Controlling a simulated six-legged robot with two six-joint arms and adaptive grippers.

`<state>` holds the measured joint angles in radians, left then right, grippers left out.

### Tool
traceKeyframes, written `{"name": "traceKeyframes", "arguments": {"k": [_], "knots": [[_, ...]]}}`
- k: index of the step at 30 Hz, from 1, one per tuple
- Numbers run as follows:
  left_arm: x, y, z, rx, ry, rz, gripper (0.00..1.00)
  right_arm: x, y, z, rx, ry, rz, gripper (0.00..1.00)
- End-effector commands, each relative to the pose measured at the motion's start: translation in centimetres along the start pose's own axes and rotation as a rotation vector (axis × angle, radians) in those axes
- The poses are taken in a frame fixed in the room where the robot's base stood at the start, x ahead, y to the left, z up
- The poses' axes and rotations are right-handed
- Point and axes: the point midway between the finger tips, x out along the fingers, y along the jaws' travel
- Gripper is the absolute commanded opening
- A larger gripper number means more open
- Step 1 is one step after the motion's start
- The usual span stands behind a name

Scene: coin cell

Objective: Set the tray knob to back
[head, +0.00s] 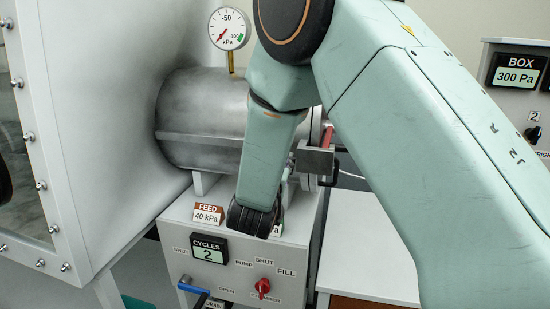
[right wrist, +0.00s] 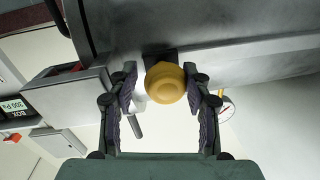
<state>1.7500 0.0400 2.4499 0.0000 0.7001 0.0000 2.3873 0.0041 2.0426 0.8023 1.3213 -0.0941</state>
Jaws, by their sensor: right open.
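A round yellow knob (right wrist: 165,82), which I take to be the tray knob, shows in the right wrist view against a dark mount below the grey metal cylinder. My right gripper (right wrist: 160,98) is open, with one finger on each side of the knob. A small gap seems to show at the left finger; I cannot tell whether the right finger touches. In the head view my right arm covers the knob and the gripper fingers. No position label for the knob is visible. My left gripper is in neither view.
The grey cylinder (head: 203,125) with a pressure gauge (head: 229,28) joins the white box at left. Below, a panel has a cycles display (head: 209,249), a blue lever (head: 194,288) and a red knob (head: 262,286). A grey block (head: 314,160) is close beside my arm.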

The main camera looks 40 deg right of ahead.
Motion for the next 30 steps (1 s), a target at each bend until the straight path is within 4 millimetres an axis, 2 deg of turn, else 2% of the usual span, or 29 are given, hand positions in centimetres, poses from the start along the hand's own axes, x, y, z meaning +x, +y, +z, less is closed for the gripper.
{"name": "traceKeyframes", "arguments": {"k": [14, 17, 24, 30], "knots": [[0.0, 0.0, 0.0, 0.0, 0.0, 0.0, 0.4, 0.0, 0.0, -0.6, 0.002, 0.006, -0.005, 0.57], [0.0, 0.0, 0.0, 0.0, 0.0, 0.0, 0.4, 0.0, -0.2, -1.7, 0.004, 0.008, -0.005, 0.57], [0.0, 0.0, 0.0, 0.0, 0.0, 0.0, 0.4, -0.1, -0.9, -6.2, 0.005, 0.01, -0.005, 0.57], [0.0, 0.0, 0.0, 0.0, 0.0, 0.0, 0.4, -0.1, -1.5, -9.0, 0.002, 0.007, -0.005, 0.57]]}}
